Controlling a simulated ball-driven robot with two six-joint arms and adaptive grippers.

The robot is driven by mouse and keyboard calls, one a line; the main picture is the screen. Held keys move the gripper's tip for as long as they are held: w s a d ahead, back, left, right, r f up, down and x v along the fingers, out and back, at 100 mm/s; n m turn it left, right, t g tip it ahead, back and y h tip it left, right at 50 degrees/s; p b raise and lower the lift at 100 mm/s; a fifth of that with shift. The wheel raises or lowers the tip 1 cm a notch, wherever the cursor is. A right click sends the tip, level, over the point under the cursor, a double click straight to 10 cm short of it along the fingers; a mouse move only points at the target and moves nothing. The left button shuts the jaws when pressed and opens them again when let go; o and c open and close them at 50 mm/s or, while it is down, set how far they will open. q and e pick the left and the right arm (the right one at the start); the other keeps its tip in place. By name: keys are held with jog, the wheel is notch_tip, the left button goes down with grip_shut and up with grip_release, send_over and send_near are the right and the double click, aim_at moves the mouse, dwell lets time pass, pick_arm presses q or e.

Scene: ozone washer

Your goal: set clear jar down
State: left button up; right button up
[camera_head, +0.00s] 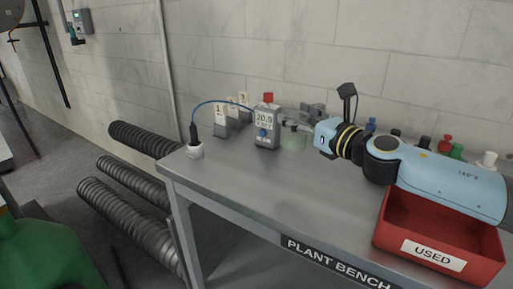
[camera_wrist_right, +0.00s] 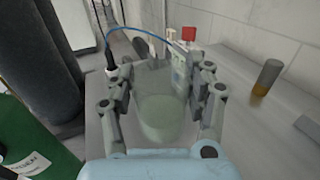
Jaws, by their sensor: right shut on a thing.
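The clear jar (camera_head: 293,138) is see-through with a pale green tint, beside the right side of the grey meter (camera_head: 266,127) on the bench. It fills the middle of the right wrist view (camera_wrist_right: 160,118), upright or nearly so, with pale green contents. My right gripper (camera_head: 297,126) is shut on the jar, one finger on each side of it, as the right wrist view (camera_wrist_right: 162,92) also shows. Whether the jar's base touches the bench cannot be told. My left gripper is not in view.
The grey bench (camera_head: 255,190) is clear in front of the jar. A red "USED" bin (camera_head: 438,255) is at the front right. A probe stands in a white cup (camera_head: 194,150) at the left, with numbered holders (camera_head: 221,125) behind. Several bottles (camera_head: 445,143) stand behind my right arm.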

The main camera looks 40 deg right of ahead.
jog(key=w+a+f+b, duration=0.2)
jog(key=f, duration=0.1)
jog(key=w+a+f+b, duration=0.2)
jog(key=w+f, duration=0.1)
jog(key=w+a+f+b, duration=0.2)
jog(key=w+f, duration=0.1)
jog(key=f, duration=0.1)
jog(key=shift+r, duration=0.15)
jog(key=o, duration=1.4)
jog(key=shift+d, duration=0.1)
